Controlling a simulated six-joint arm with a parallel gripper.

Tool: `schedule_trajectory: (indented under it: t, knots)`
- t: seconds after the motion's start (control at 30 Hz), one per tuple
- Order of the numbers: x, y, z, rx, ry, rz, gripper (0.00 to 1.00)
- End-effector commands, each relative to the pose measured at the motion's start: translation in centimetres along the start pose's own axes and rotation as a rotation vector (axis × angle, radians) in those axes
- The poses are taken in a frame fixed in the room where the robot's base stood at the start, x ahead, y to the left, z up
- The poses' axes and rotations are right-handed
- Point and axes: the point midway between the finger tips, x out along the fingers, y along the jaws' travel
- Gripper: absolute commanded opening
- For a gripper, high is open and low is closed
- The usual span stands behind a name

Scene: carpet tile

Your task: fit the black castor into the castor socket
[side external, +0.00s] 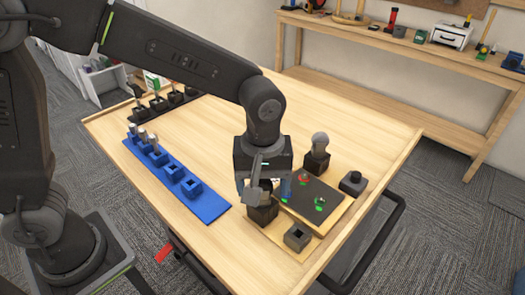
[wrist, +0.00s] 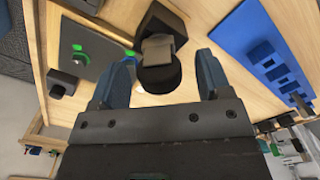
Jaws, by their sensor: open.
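A black castor (wrist: 158,72), with a round black wheel and a grey bracket, is between my fingers in the wrist view. A dark square block (wrist: 160,22) lies directly beyond it; in the side view this block (side external: 263,213) stands under my gripper (side external: 258,192). My gripper (wrist: 160,82) is open, with one finger on each side of the castor and visible gaps. A grey block with a square hole (side external: 298,237) stands at the front edge.
A dark board (side external: 318,207) with red and green pieces lies right of my gripper. Behind it stand a round-topped post in a block (side external: 318,155) and a low knobbed block (side external: 352,183). A blue rack (side external: 208,205) is at left; clear wood lies between.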

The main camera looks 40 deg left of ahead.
Motion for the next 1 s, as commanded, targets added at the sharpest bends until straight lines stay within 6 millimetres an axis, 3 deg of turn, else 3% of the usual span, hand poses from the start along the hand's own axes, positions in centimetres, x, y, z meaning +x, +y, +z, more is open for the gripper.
schedule_trajectory:
  t: [0.3,0.5,0.7,1.0]
  knots:
    - [-7.3,0.1,0.0,0.0,0.002,0.006,0.71]
    - [-10.4,0.0,0.0,0.0,0.001,0.003,0.71]
    - [-11.6,0.0,0.0,0.0,0.0,0.0,0.71]
    - [-11.7,0.0,0.0,0.0,0.0,0.0,0.71]
